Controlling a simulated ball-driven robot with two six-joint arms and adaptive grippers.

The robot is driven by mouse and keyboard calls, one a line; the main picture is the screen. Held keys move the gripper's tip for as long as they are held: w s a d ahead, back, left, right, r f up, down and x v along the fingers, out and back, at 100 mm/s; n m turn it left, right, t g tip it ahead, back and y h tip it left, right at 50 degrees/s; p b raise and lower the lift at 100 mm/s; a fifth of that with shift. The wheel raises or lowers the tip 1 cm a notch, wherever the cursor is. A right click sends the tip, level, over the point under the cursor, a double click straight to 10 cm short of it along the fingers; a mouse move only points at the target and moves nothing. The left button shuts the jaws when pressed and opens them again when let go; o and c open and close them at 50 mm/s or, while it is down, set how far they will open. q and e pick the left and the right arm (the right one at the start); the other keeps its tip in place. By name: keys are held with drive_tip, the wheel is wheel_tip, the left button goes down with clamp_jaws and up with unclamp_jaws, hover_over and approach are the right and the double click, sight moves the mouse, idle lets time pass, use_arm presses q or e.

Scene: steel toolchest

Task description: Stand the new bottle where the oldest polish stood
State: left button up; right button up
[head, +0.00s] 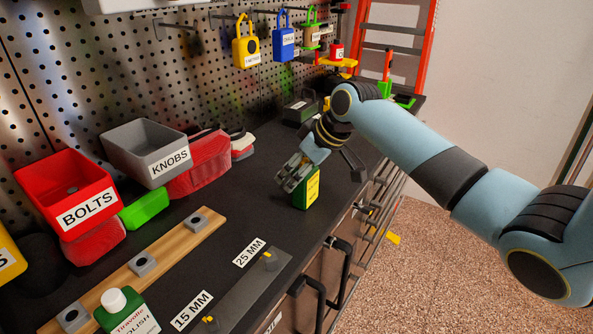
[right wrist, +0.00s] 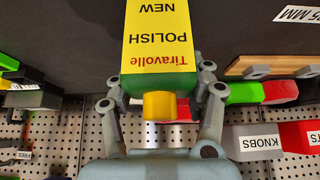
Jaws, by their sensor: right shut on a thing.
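The new bottle is green with a yellow label reading "Tiravolle POLISH NEW" (right wrist: 158,38) and a yellow cap (right wrist: 159,106). In the head view the new bottle (head: 309,190) is upright over the dark chest top; I cannot tell whether its base touches. My right gripper (head: 293,173) is shut on it near its top, and the right wrist view shows the fingers (right wrist: 160,82) on both sides. Another polish bottle (head: 127,314), green with a white cap and white label, stands at the bottom left. My left gripper is not in view.
A wooden strip with grey holed blocks (head: 170,247) and a metal strip (head: 240,290) by the "15 MM" and "25 MM" labels lie on the top. Red BOLTS (head: 65,190) and grey KNOBS (head: 146,150) bins line the pegboard. Drawer handles (head: 342,262) project from the front.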

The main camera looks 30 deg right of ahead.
drive_tip(key=o, duration=1.4)
drive_tip(key=shift+f, duration=0.1)
drive_tip(key=shift+c, duration=0.2)
